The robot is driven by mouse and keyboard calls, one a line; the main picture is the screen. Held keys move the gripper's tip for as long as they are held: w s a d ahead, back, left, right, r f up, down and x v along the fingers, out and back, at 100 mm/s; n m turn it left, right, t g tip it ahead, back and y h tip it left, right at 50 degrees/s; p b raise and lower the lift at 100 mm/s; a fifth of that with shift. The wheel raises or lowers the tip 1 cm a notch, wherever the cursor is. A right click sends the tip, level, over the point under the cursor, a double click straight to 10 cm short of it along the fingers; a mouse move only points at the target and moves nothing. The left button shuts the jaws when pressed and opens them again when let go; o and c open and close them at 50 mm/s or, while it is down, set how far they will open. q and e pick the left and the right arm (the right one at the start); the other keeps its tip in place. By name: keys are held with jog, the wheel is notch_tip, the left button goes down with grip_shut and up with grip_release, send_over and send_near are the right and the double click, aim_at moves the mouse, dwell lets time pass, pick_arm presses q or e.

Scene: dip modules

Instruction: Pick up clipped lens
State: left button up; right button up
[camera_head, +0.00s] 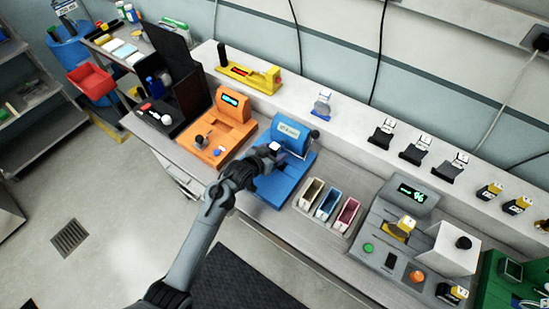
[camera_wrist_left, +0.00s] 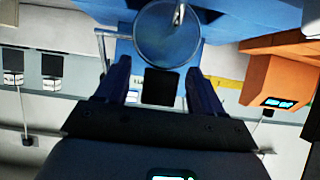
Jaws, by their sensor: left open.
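My left gripper (camera_head: 271,154) is over the front of the blue machine (camera_head: 288,133) on the bench. In the left wrist view its two dark blue fingers stand apart, with the gap between them (camera_wrist_left: 160,90). A round, see-through lens (camera_wrist_left: 168,34) shows just beyond the fingertips, in front of the blue machine's body. A small black block (camera_wrist_left: 160,87), perhaps the lens's clip, appears between the fingers. I cannot tell whether the fingers touch it. In the head view the gripper hides the lens. My right gripper is not in view.
An orange machine (camera_head: 222,130) stands left of the blue one. Three small open bins (camera_head: 327,202) sit to its right, then a grey console (camera_head: 392,222). Several clipped black pieces (camera_head: 416,152) and a yellow device (camera_head: 250,76) are on the ledge behind.

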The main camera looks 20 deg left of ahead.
pick_arm(q)
jog(key=shift+x, duration=1.65)
jog(key=shift+r, duration=0.1)
jog(key=c, duration=1.1)
jog(key=shift+c, duration=0.2)
